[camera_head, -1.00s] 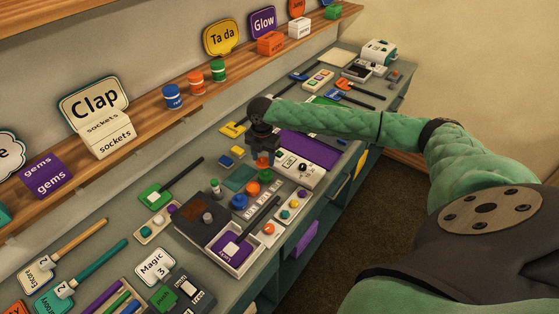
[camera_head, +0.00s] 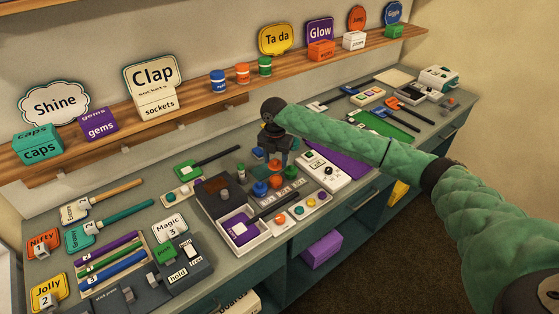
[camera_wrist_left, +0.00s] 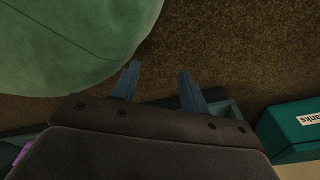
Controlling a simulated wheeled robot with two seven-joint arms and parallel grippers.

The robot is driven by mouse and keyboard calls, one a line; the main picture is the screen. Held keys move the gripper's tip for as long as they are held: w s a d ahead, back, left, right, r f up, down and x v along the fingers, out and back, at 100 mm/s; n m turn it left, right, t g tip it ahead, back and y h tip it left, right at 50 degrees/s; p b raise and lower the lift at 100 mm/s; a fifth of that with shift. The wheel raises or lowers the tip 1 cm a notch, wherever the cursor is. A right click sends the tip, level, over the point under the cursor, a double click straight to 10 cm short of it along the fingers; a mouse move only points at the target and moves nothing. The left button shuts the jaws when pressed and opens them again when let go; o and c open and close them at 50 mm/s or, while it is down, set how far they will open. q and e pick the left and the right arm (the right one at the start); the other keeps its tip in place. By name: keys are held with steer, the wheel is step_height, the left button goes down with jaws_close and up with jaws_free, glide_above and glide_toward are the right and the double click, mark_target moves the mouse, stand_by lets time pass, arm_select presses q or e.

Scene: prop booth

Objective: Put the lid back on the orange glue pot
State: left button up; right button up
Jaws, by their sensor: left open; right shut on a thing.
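The orange glue pot (camera_head: 276,181) stands on the bench, beside a blue pot (camera_head: 260,188) in the head view. My right gripper (camera_head: 275,160) is just behind and above the orange pot, pointing down. It is shut on a small orange piece (camera_head: 275,165), which looks like the lid; the fingers and arm hide much of it. The held piece looks apart from the pot, but the exact gap is unclear. My left gripper (camera_wrist_left: 157,85) shows only in the left wrist view, open and empty above brown floor.
A dark block and white tray (camera_head: 250,240) stand left of the pots, and a white switch box (camera_head: 325,170) to the right. A shelf (camera_head: 200,97) with signs and jars runs behind. A teal box (camera_wrist_left: 295,130) shows in the left wrist view.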

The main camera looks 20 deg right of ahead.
steer(key=shift+d+f+b, duration=0.1)
steer(key=shift+f+b, duration=1)
steer(key=shift+f, duration=0.3)
steer(key=shift+f+b, duration=0.4)
steer(key=shift+f, duration=1.1)
arm_select(q)
steer(key=w+d+r, duration=0.1)
steer(key=w, duration=0.6)
steer(key=shift+d+r+t, duration=0.15)
steer(key=shift+r+t, duration=0.05)
steer(key=shift+t, duration=0.1)
steer(key=shift+w+d, duration=0.1)
